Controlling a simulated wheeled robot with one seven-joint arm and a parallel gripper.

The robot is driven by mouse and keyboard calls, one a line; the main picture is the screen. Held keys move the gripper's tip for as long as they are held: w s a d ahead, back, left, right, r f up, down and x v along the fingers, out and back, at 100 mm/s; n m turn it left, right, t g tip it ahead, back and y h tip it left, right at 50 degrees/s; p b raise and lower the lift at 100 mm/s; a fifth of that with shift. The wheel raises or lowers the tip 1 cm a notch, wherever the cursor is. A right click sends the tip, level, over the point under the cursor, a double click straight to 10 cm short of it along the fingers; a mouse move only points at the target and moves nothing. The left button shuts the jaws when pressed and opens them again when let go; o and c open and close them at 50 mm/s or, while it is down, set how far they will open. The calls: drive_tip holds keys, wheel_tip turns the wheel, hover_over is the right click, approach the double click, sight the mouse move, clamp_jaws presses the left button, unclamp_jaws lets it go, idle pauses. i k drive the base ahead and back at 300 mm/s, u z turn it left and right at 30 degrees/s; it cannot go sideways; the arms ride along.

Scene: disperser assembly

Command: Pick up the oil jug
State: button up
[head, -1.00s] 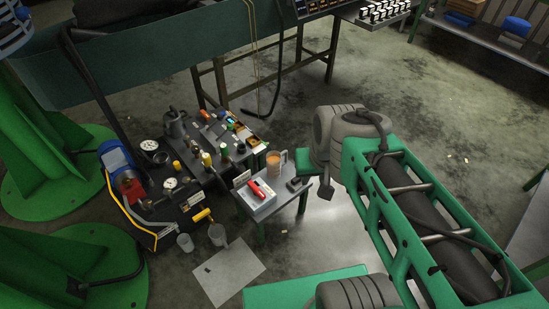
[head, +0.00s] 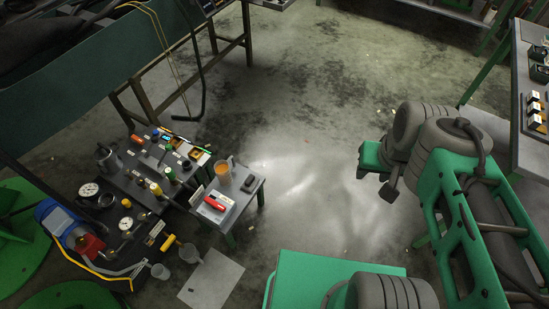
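The oil jug (head: 223,172) is a clear, handled jug with amber liquid in it. It stands upright at the far side of a small grey side table (head: 255,186), left of centre in the head view. My green and grey arm fills the right side, with a wide gap of open floor between it and the jug.
The floor (head: 310,170) in the middle is clear.

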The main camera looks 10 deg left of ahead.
sight(223, 170)
drive_tip(key=z, duration=0.4)
drive_tip(key=i, duration=2.25)
drive_tip(key=u, duration=4.45)
